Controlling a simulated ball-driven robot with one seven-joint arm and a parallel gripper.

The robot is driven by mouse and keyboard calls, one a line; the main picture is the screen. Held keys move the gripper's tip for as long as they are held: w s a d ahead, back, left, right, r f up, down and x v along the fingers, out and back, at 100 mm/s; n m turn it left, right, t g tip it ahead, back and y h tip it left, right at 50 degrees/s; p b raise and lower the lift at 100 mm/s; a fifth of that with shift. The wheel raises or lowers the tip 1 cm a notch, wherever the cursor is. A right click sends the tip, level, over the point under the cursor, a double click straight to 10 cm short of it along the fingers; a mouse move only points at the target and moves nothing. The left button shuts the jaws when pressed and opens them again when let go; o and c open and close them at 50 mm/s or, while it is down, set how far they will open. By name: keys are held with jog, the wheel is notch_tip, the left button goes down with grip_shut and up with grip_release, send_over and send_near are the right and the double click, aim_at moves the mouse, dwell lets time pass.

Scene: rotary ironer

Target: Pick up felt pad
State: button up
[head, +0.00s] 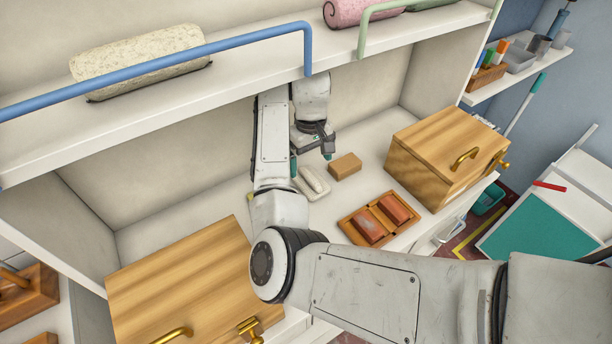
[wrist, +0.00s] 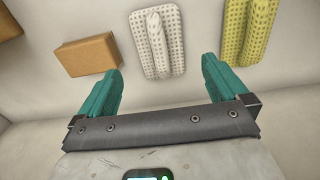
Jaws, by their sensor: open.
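My gripper (head: 311,161) is open and empty over the back of the shelf surface, its teal fingers spread apart; it also shows in the wrist view (wrist: 160,76). A pale, perforated pad with a raised rounded grip (wrist: 158,42) lies just beyond the fingertips, roughly in line with the gap; in the head view it is the whitish piece (head: 313,182). A plain tan block (wrist: 88,55) lies beside it, left of the gap, and in the head view to the right (head: 345,166). A yellow perforated pad (wrist: 247,42) lies on the other side. I cannot tell which is felt.
A wooden tray with reddish blocks (head: 357,234) stands nearer the front. Wooden cabinets stand at right (head: 436,160) and lower left (head: 187,285). An upper shelf (head: 180,107) with a blue rail (head: 170,68) hangs above.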

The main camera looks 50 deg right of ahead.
aim_at(311, 176)
notch_tip(311, 176, down, 6)
jog(key=shift+f+p, duration=0.25)
jog(key=shift+p, duration=0.5)
jog(key=shift+s, duration=0.1)
jog(key=shift+c, duration=0.3)
jog(key=c, duration=1)
jog(key=shift+r, duration=0.1)
jog(key=shift+s+r+b, duration=0.1)
jog(key=shift+s+b, duration=0.05)
jog(key=shift+b, duration=0.15)
notch_tip(311, 176, up, 6)
jog(key=shift+r+b, duration=0.15)
jog(key=shift+b, duration=0.5)
jog(key=s+a, duration=0.2)
jog(key=s, duration=0.4)
jog(key=s+a, duration=0.1)
jog(key=s, duration=0.5)
jog(key=s+a+p, duration=0.1)
jog(key=s+a, duration=0.1)
jog(key=s, duration=0.5)
jog(key=shift+a+r, duration=0.15)
jog(key=shift+a, duration=0.15)
